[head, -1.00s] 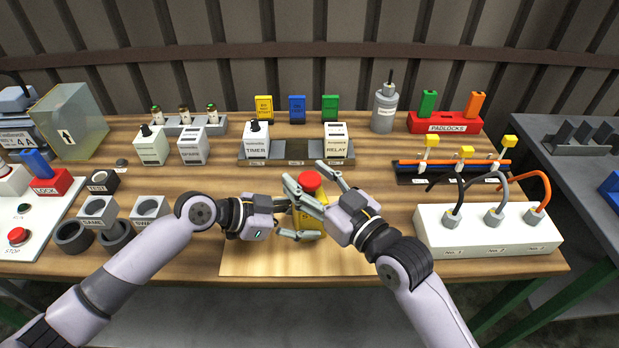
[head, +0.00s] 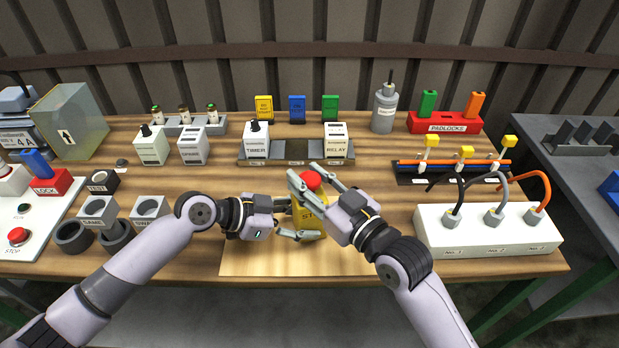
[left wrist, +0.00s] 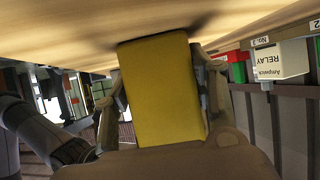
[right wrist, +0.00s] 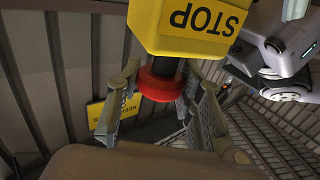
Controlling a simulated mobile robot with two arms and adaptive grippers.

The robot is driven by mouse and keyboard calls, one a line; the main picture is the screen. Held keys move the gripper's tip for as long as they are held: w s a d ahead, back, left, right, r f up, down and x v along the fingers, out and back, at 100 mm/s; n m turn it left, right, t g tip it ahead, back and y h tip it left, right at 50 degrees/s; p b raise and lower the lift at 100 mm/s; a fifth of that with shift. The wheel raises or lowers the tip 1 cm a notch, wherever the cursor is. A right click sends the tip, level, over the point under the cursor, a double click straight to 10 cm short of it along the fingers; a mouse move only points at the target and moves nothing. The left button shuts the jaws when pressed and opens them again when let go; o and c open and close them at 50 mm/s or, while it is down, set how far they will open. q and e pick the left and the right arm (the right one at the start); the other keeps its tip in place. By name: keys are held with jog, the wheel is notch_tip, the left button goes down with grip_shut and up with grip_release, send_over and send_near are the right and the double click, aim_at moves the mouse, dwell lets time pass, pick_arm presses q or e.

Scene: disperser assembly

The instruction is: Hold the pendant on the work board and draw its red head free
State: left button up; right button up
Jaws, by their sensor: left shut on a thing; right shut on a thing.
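The pendant's yellow body (head: 309,224), marked STOP, stands upright on the pale work board (head: 265,263). My left gripper (head: 293,217) is shut on the body from the left; in the left wrist view the yellow body (left wrist: 160,90) fills the space between its fingers. The red head (head: 312,180) is on top of the body. My right gripper (head: 304,171) is shut on it from the right. In the right wrist view the red head (right wrist: 160,85) sits between the fingers, with a short dark stem (right wrist: 165,66) between it and the yellow body.
A white block (head: 487,232) with cables stands to the right of the board. Grey sockets (head: 149,210) are to the left. A rack (head: 297,151) with timer and relay modules is behind the pendant. The bare board in front is clear.

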pick_arm(q)
jog(key=shift+f, duration=0.15)
pick_arm(e)
grip_shut()
jog(key=shift+r, duration=1.1)
jog(key=o, duration=1.2)
grip_release()
jog(key=shift+f, duration=0.1)
jog(key=v, duration=1.2)
jog(key=shift+d, duration=0.1)
